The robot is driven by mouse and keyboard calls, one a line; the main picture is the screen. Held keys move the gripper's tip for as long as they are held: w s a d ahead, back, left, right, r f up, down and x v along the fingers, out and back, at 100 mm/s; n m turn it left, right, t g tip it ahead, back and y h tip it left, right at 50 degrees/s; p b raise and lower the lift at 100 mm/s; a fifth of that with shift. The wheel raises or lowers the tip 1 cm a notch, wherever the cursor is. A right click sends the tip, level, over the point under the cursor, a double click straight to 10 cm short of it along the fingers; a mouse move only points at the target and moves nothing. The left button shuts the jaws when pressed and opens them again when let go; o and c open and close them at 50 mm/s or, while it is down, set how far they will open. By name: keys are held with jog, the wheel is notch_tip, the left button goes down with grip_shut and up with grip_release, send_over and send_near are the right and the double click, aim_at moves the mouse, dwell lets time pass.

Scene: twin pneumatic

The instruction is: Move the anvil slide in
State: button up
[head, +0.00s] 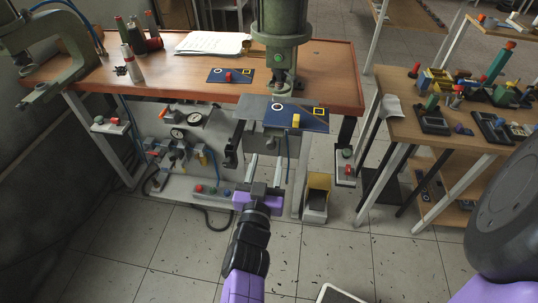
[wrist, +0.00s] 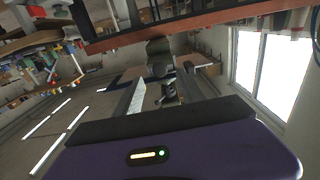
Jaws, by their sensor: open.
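The anvil slide (head: 258,112) is a grey plate under the green press (head: 282,30). It sticks out past the bench's front edge towards me. A blue fixture plate (head: 308,122) with a white ring, a yellow outline and a yellow block (head: 296,120) lies on it. A dark handle-like part (head: 232,152) hangs at its left. My gripper (head: 265,162) is open below and in front of the slide, fingers pointing towards the bench. In the wrist view, a dark part (wrist: 160,60) shows beyond and between my fingers (wrist: 165,100); I cannot tell whether it touches them.
The wooden bench (head: 325,75) carries another blue plate (head: 230,75), bottles and papers (head: 208,43). Gauges and valves sit on a panel (head: 180,135) below it. A cluttered table (head: 400,125) is at right. Floor in front is mostly clear.

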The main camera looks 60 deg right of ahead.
aim_at(271, 147)
jog(key=shift+s+a, duration=0.15)
jog(key=shift+a, duration=0.2)
jog(key=shift+m+t, duration=0.4)
jog(key=shift+m, duration=0.2)
jog(key=p+x, duration=0.2)
jog(key=p, duration=0.2)
jog(key=p+x, duration=0.2)
jog(key=p, duration=0.2)
jog(key=shift+s+d+r, duration=0.1)
jog(key=shift+s, duration=0.1)
jog(key=shift+p+x, duration=0.3)
jog(key=shift+x, duration=0.5)
jog(key=shift+c, duration=0.5)
